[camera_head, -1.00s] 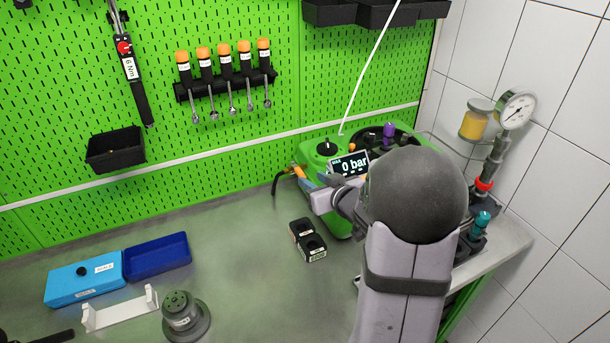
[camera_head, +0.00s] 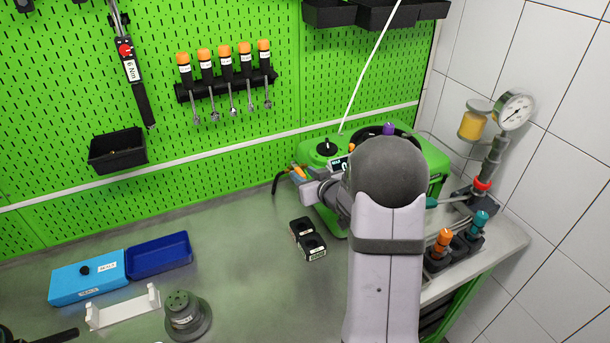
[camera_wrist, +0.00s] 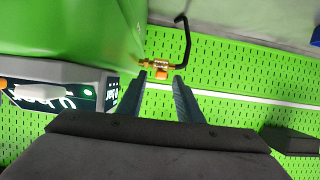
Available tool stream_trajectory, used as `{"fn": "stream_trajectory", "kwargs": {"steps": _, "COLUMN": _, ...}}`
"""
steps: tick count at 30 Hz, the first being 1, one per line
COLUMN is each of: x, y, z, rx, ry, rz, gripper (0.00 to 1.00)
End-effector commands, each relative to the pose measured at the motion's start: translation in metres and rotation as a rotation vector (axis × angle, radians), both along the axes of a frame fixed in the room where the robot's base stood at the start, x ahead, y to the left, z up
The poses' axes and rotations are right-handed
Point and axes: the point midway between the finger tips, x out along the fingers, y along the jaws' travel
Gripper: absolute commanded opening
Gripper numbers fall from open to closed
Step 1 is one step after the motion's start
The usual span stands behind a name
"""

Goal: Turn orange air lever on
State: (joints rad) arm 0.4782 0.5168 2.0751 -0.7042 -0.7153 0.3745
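The orange air lever (camera_wrist: 162,73) sits on a brass fitting (camera_wrist: 150,63) at the side of the green test unit (camera_wrist: 70,35), with a black hose bending away from it. In the head view the lever (camera_head: 299,172) is small and partly covered by my gripper. My gripper (camera_wrist: 159,77) is open, its two dark fingers apart. In the wrist view the lever appears between the fingertips; I cannot tell whether they touch it. In the head view my arm hides most of the unit's display (camera_head: 340,166).
A black two-hole block (camera_head: 308,239) stands on the bench just below my gripper. Orange and teal handled tools (camera_head: 443,239) and a pressure gauge (camera_head: 514,110) are at right.

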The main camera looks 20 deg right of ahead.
Motion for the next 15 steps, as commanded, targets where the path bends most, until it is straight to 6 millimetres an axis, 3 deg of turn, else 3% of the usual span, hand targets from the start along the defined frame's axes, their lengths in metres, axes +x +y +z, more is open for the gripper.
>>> {"fn": "stream_trajectory", "kwargs": {"steps": 1, "x": -0.0001, "y": 0.0001, "z": 0.0000, "rx": 0.000, "ry": 0.000, "rz": 0.000, "gripper": 0.23}}
{"fn": "stream_trajectory", "kwargs": {"steps": 4, "x": -0.0002, "y": 0.0001, "z": 0.0001, "rx": 0.000, "ry": 0.000, "rz": 0.000, "gripper": 0.00}}
{"fn": "stream_trajectory", "kwargs": {"steps": 15, "x": 0.0020, "y": 0.0035, "z": -0.0026, "rx": -0.006, "ry": -0.005, "rz": -0.038, "gripper": 0.00}}
